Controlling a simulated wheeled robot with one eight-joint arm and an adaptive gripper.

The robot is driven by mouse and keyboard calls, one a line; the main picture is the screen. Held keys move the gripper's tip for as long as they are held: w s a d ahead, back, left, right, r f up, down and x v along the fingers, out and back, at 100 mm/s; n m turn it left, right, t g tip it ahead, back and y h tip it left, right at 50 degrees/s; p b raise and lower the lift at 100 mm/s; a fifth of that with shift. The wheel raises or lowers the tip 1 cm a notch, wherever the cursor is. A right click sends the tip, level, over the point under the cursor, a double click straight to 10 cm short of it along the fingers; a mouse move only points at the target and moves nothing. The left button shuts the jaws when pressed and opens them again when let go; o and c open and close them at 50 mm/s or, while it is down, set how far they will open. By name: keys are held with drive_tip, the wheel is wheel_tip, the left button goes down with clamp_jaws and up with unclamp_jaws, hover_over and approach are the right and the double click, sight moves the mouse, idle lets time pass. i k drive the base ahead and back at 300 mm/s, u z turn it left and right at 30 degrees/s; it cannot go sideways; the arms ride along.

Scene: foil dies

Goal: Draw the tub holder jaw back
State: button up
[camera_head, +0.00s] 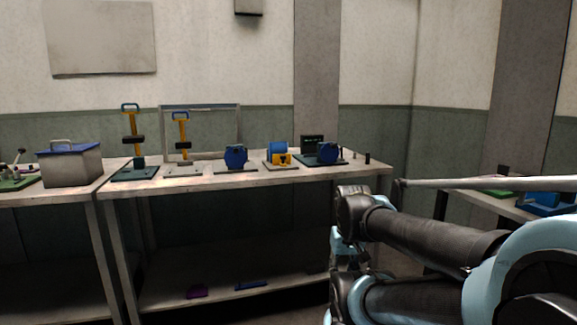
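I cannot tell for sure which device is the tub holder, and no jaw can be made out at this size. A blue device (545,202) stands on the right-hand table, cut off by the picture's right edge. On the long bench are a round blue device on a dark base (235,157), a yellow and blue device (278,155) and another round blue device (328,153) beside a small dark screen (312,144). My folded arm fills the lower right. I cannot make out my gripper's fingers in this view.
A grey box with a blue lid (72,166) stands to the left. Its lower shelf holds a purple item (197,291) and a blue item (251,285). A gap separates bench and right-hand table.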

sight(282, 160)
drive_tip(key=u, duration=0.05)
drive_tip(key=k, duration=0.3)
drive_tip(key=u, duration=0.9)
drive_tip(key=i, duration=1.05)
drive_tip(key=z, duration=0.05)
